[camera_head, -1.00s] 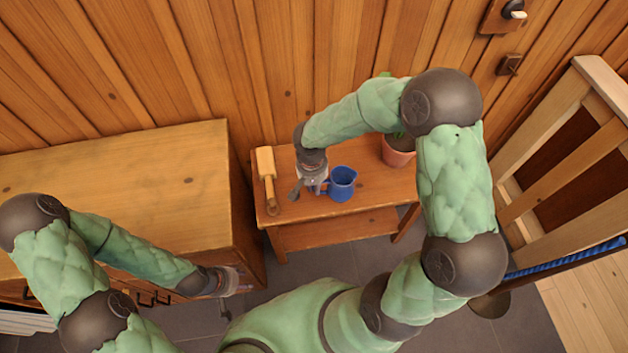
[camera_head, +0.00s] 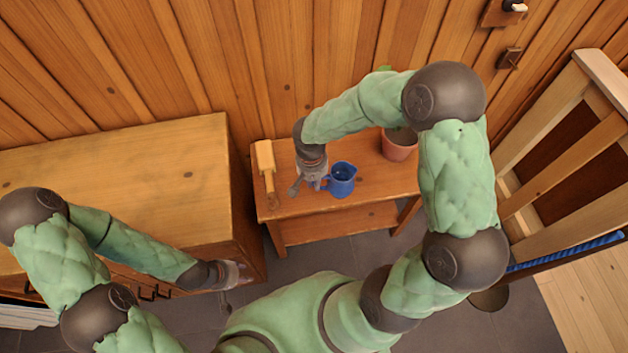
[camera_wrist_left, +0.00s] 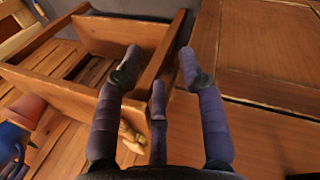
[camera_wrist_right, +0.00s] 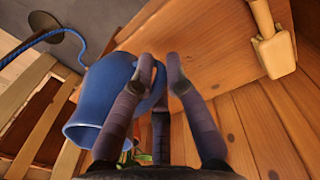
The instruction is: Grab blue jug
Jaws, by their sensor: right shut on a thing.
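The blue jug (camera_head: 341,181) stands upright on a small wooden side table (camera_head: 375,187), its handle on the left. My right gripper (camera_head: 318,183) is at that handle, shut on it. In the right wrist view the jug (camera_wrist_right: 92,108) fills the left side, and the fingers (camera_wrist_right: 160,85) meet its handle. My left gripper (camera_head: 240,275) is away to the left, beside the wooden cabinet. In the left wrist view its fingers (camera_wrist_left: 165,70) are apart with nothing between them.
A wooden cabinet (camera_head: 120,180) is on the left, a slatted wooden frame (camera_head: 560,140) on the right. A plank wall closes the back.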

